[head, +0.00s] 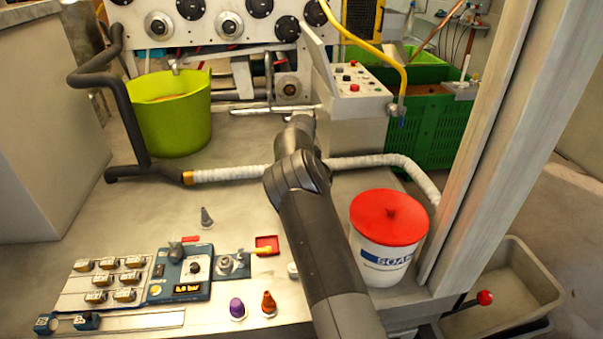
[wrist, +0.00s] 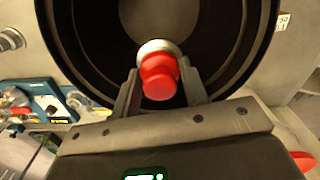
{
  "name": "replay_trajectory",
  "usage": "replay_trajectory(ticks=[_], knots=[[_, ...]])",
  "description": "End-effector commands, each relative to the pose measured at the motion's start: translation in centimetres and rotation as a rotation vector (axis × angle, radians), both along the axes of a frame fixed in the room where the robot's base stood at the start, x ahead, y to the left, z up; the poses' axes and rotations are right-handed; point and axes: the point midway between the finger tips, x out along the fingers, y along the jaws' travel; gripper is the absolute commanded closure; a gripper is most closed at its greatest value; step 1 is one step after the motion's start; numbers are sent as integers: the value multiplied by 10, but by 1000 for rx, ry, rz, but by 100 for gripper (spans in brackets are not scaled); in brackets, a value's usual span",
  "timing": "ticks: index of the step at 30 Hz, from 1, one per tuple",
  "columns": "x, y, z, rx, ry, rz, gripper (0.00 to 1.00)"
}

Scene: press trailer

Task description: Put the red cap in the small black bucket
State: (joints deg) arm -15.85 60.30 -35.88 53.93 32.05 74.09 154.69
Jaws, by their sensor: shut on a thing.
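The red cap (wrist: 159,80), a stepped red piece with a whitish rim at its far end, is between the fingers of my gripper (wrist: 163,88) in the wrist view. The fingers are shut on it. Behind it in that view is the round, dark opening of the black bucket (wrist: 84,52), with a greyish brown middle. The cap appears over this opening, but its height above it is hard to tell. In the head view my arm hides the gripper, and I cannot make out the cap or black bucket.
A white SOAK bucket with a red lid (head: 388,217) stands right of my arm. A lime green tub (head: 170,118) stands at the back left. A control panel (head: 190,272), a purple piece (head: 237,308) and an orange-brown piece (head: 268,304) occupy the front. A white-wrapped hose (head: 233,173) crosses the bench.

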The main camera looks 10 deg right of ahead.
Motion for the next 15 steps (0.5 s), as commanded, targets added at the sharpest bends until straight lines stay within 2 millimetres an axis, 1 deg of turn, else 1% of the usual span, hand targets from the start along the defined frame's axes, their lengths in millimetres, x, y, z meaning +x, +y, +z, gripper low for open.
replay_trajectory(ticks=[1,3,11,15], knots=[[0,0,-14,-2,3,1,100],[-1,0,-28,-1,3,2,100],[0,0,-62,-1,2,3,100],[-1,0,-89,0,2,3,100]])
